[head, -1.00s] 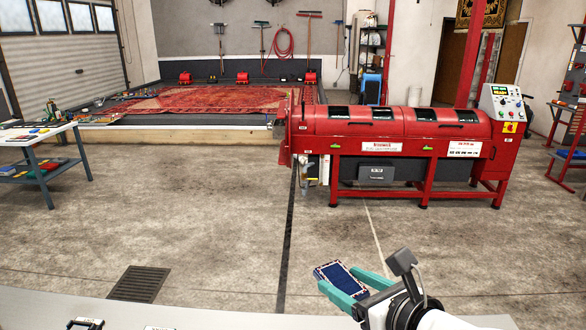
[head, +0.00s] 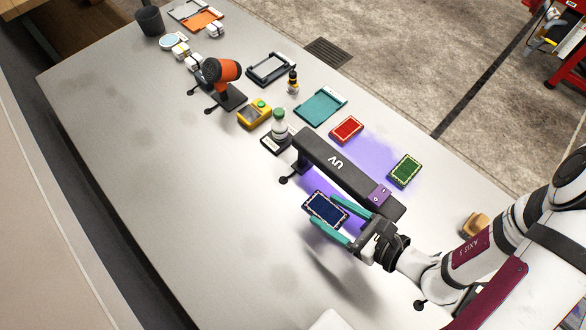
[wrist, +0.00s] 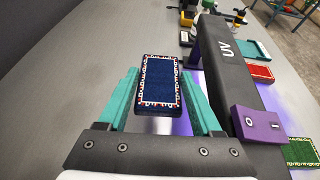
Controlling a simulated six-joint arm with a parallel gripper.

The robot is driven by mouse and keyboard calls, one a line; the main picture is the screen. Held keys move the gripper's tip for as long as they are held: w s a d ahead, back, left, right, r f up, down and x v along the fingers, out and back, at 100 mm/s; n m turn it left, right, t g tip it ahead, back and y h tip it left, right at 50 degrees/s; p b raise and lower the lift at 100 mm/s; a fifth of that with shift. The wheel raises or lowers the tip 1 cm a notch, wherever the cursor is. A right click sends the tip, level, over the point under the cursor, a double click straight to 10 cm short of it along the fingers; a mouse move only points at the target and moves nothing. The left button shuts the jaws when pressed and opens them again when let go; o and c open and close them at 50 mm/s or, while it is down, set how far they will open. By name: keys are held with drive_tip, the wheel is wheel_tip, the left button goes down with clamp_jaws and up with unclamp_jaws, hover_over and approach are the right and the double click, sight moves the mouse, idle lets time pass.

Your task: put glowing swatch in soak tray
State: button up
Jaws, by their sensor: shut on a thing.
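My gripper (head: 325,209) has teal fingers and is shut on a dark blue swatch (head: 326,208) with a patterned red and white border. The swatch also shows between the fingers in the wrist view (wrist: 159,84). It is held above the bench, in front of the black UV lamp bar (head: 335,165). A red swatch (head: 346,130) and a green swatch (head: 404,170) lie behind the bar by its purple light. I cannot tell a glow on any swatch. A teal tray (head: 320,106), a black-framed tray (head: 271,69) and an orange tray (head: 203,21) lie farther back; which is the soak tray is unclear.
A bottle on a stand (head: 279,125), a yellow meter (head: 254,114), an orange-headed device (head: 222,72) and a small dark bottle (head: 292,82) stand beyond the lamp. A dark pot (head: 149,21) is at the far end. The bench's near left side (head: 170,180) is clear.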

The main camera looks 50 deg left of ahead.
drive_tip(key=f, duration=0.7)
drive_tip(key=shift+a+f, duration=0.3)
drive_tip(key=shift+f, duration=0.1)
drive_tip(key=o, duration=1.5)
